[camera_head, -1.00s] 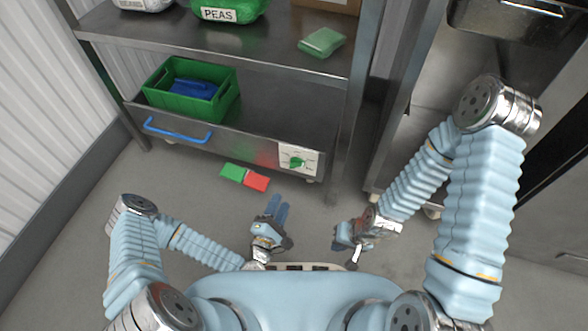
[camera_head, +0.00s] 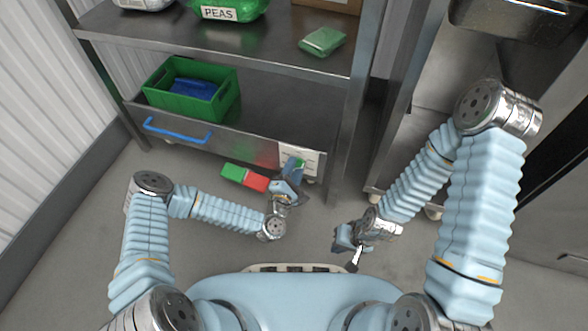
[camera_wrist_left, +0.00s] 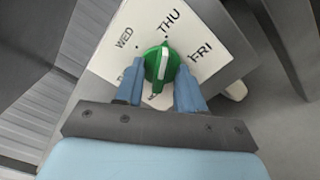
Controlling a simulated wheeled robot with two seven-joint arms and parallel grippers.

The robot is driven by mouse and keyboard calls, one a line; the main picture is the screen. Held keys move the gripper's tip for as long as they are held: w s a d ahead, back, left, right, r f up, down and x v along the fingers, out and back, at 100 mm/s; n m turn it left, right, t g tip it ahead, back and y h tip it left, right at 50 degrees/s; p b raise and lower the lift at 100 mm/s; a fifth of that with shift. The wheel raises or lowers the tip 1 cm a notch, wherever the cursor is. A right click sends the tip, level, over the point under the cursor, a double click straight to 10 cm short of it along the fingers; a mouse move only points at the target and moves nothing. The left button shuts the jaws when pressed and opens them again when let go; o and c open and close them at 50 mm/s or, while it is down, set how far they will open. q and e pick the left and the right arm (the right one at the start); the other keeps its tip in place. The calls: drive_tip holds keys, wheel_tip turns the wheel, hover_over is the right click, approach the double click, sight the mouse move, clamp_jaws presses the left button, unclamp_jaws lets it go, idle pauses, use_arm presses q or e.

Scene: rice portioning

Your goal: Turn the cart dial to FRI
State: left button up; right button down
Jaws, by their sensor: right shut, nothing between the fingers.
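The green dial (camera_wrist_left: 161,66) with a white line sits on a white plate (camera_wrist_left: 110,57) marked WED, THU and FRI in the left wrist view. One end of its line is toward THU; FRI is to the right. My left gripper (camera_wrist_left: 160,92) is open, with its blue fingers on either side of the dial. I cannot tell if they touch it. In the head view, my left gripper (camera_head: 293,170) covers much of the plate (camera_head: 309,157) on the cart's front. My right gripper (camera_head: 345,241) is shut and empty, away from the cart.
The metal cart (camera_head: 240,143) has a blue handle (camera_head: 178,132) and a green crate (camera_head: 187,105) on its lower shelf. A green-and-red piece (camera_head: 245,177) is near the front of the cart. A green packet (camera_head: 322,41) and a peas bag (camera_head: 228,10) are above.

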use_arm(q)
clamp_jaws()
drive_tip(key=shift+m, duration=0.4)
drive_tip(key=m+p, duration=0.1)
drive_tip(key=m, duration=1)
drive_tip(key=shift+s+r, duration=0.1)
drive_tip(key=shift+r, duration=0.05)
idle(0.5)
unclamp_jaws()
